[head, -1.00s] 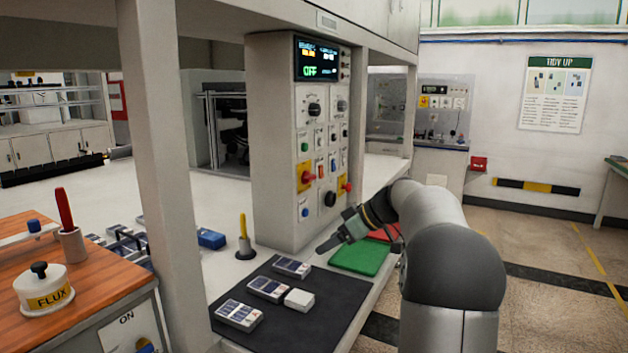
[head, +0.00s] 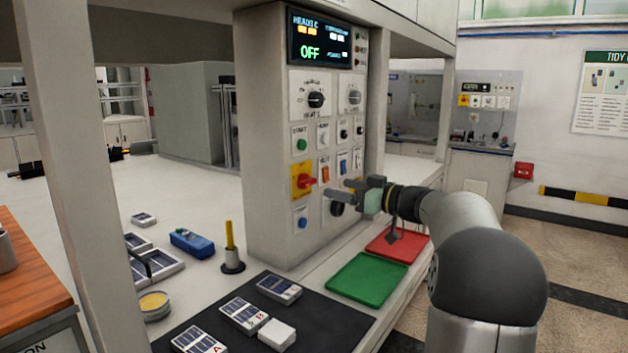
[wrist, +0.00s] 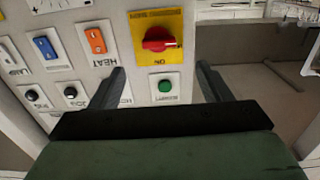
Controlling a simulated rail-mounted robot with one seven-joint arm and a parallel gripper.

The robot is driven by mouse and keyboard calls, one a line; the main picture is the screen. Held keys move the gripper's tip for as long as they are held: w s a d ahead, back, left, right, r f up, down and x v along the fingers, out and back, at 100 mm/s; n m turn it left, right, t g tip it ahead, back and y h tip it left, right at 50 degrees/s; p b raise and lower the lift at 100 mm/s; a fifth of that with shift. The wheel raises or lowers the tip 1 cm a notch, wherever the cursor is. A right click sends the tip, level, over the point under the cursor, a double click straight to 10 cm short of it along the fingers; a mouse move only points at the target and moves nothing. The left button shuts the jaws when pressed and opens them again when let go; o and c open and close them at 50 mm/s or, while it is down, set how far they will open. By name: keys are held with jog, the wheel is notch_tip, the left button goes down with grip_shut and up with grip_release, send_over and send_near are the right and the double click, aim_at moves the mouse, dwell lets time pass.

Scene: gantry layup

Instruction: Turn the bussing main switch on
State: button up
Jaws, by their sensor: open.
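The switch panel (head: 255,150) carries a red rotary knob (head: 306,181) on a yellow plate, at the lower left of its face. In the wrist view the picture is upside down, and the red knob (wrist: 158,40) sits on its yellow plate, its handle roughly sideways, with "ON" lettering by it. My gripper (head: 338,189) is open and empty, in front of the panel and right of this knob, not touching it. In the wrist view its fingers (wrist: 161,70) stand apart below the knob. A second yellow plate (head: 357,184) is partly hidden behind my gripper. The display (head: 319,40) reads OFF.
A green button (head: 302,144), an orange rocker (head: 325,171) and a black knob (head: 336,209) are near the red knob. A green tray (head: 368,279) and red tray (head: 397,244) lie below.

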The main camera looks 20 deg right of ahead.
aim_at(311, 182)
jog(key=p+x, duration=0.2)
jog(key=x, duration=0.7)
jog(key=shift+w, duration=0.15)
jog(key=c, duration=1)
